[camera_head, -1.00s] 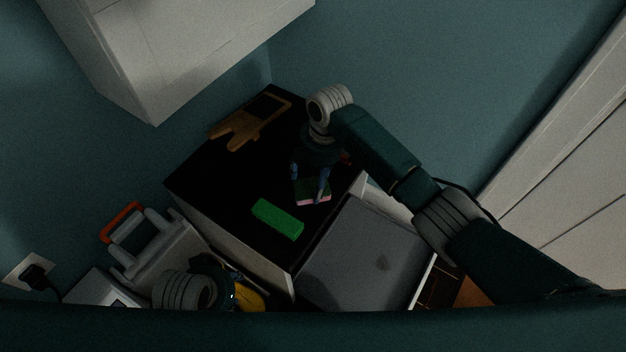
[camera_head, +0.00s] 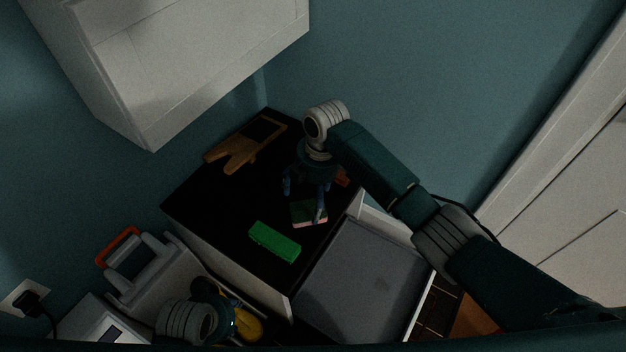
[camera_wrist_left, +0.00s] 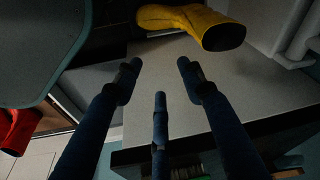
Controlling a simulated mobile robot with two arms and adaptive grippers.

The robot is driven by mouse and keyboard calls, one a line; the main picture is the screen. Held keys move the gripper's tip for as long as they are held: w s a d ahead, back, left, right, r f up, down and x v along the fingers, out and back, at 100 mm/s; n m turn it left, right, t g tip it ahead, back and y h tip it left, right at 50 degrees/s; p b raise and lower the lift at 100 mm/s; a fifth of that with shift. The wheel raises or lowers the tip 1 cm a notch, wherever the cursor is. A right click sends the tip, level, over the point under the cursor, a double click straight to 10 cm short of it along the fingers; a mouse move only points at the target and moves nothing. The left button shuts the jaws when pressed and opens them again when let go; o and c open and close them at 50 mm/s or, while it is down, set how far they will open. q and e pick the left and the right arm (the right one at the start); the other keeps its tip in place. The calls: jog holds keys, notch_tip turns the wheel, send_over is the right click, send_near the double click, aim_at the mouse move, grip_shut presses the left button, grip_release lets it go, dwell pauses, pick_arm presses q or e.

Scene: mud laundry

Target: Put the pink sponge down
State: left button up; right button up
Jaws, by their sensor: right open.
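The pink sponge (camera_head: 309,213), with a dark green upper face and a pink edge, appears to lie on the black counter top (camera_head: 215,195), near its right side. My right gripper (camera_head: 304,198) is over it with its fingers spread. One finger overlaps the sponge in the picture, and the other stands clear to its left; I cannot tell whether the near finger touches it. My left gripper (camera_head: 228,318) is low at the front left of the counter. In the left wrist view its fingers (camera_wrist_left: 158,82) are spread with nothing between them.
A yellow object (camera_head: 247,325) is by my left gripper.

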aim_at(314, 205)
pick_arm(q)
notch_tip(314, 205, down, 8)
jog(key=s+p, duration=0.1)
jog(key=p, duration=0.1)
jog(key=shift+s, duration=0.35)
pick_arm(e)
notch_tip(314, 205, up, 10)
jog(key=d, duration=0.1)
pick_arm(q)
jog(key=shift+r, duration=0.1)
pick_arm(e)
jog(key=shift+f, duration=0.2)
